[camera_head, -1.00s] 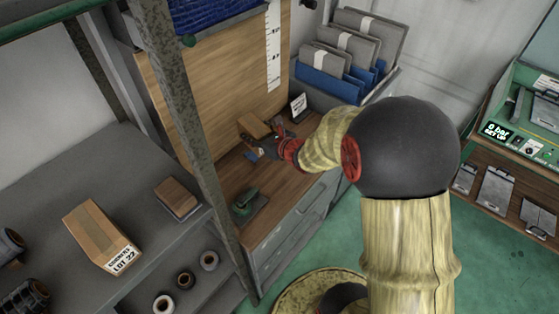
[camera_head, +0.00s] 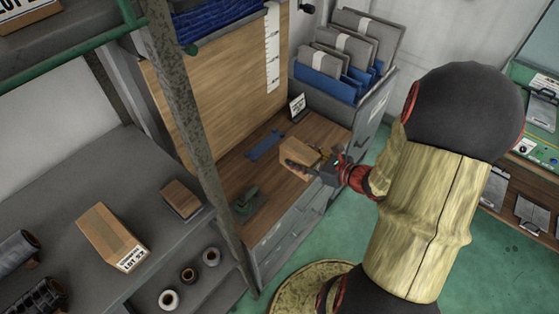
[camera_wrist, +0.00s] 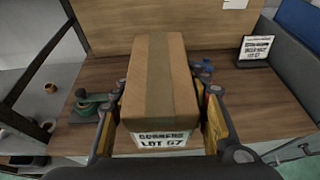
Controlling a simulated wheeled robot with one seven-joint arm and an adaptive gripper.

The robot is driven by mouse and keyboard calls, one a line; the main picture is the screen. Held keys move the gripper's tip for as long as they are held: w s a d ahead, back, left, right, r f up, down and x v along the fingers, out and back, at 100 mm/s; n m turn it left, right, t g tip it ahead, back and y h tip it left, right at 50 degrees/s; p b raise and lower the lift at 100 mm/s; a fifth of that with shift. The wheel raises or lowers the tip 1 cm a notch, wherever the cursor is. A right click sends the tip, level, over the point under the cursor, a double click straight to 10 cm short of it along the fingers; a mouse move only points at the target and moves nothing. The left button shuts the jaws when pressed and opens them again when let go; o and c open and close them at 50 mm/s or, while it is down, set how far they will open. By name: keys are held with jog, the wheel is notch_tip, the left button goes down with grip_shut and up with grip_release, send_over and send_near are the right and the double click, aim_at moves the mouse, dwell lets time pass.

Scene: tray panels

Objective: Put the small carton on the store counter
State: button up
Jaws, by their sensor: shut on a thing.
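The small carton (camera_head: 297,154), brown with a tape strip, is in my gripper (camera_head: 314,168) over the front right part of the wooden counter (camera_head: 231,176). In the wrist view, the carton (camera_wrist: 158,75) fills the middle, with a label reading "CORNERS LOT 67" on its near end. My gripper's fingers (camera_wrist: 163,108) are shut on its two sides. The carton's underside is hidden, so I cannot tell whether it touches the counter top.
A larger carton (camera_head: 110,236) and a brown box (camera_head: 181,198) sit on the grey shelf at left. A metal post (camera_head: 190,120) stands between shelf and counter.

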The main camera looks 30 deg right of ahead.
jog(key=shift+a+r, duration=0.1)
jog(key=shift+a, duration=0.3)
jog(key=w+f+b, duration=0.1)
jog(key=w+f, duration=0.2)
jog(key=w, duration=0.1)
jog(key=w+d+f+b, duration=0.1)
jog(key=w+f, duration=0.2)
jog(key=w, duration=0.2)
jog(key=w+f, duration=0.3)
jog(key=w, duration=0.1)
jog(key=shift+w+d+f+b, duration=0.1)
jog(key=shift+w+d+b, duration=0.1)
jog(key=shift+b, duration=0.2)
jog(key=shift+w+f, duration=0.1)
jog(key=shift+f, duration=0.15)
jog(key=shift+w+f+b, duration=0.1)
jog(key=shift+f+b, duration=0.3)
jog(key=shift+f, duration=1.1)
jog(key=shift+f, duration=0.15)
jog(key=o, duration=1.3)
jog(key=shift+o, duration=0.2)
